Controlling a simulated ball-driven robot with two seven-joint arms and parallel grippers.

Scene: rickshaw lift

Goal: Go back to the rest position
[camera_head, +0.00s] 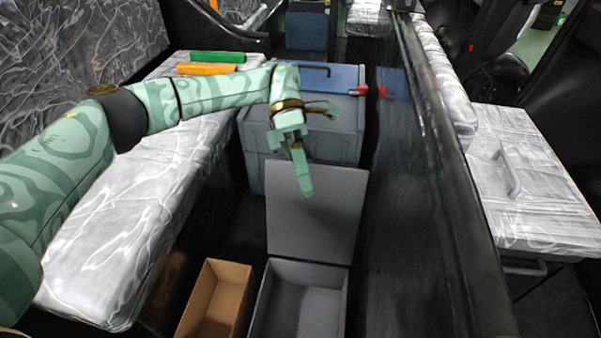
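My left arm, pale green with darker bands, comes in from the left and reaches to the upper middle. My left gripper (303,165) hangs above the opened grey box, in front of the large grey case. One finger points down and shows clearly; the gap to the other finger cannot be made out. I see nothing held in it. My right gripper and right arm are not in view.
A grey box (262,318) with its lid (312,212) raised stands beside an open brown box (222,297). Behind is a grey case (343,125) with a blue top. Green (217,57) and orange (206,69) items lie on the silvery bench (120,240). A dark partition (420,230) stands right.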

